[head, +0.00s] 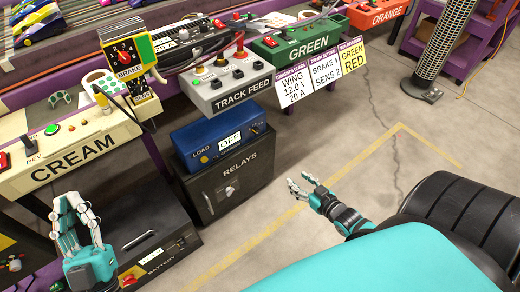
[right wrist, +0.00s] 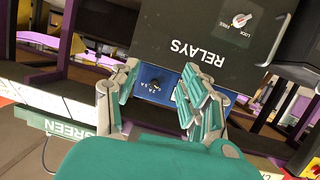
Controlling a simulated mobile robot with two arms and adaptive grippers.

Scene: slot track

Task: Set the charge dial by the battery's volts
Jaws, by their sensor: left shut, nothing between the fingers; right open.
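A black case (head: 150,217) with a handle stands low at the left in the head view. The word BATTERY shows on its front, beside a small pale display that I cannot read. No dial marked as a charge dial can be made out. My left gripper (head: 76,200) is shut and empty, in front of the CREAM panel and left of the case. My right gripper (head: 304,183) is open and empty, over the floor right of the RELAYS cabinet (head: 230,187). In the right wrist view its fingers (right wrist: 160,82) frame a blue box's knob (right wrist: 155,86).
The blue LOAD box (head: 205,142), showing OFF, sits on the cabinet. Above are the TRACK FEED box (head: 232,88), GREEN panel (head: 300,45) and a card (head: 296,88) reading WING 12.0 V 20 A. The CREAM panel (head: 75,150) is at left.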

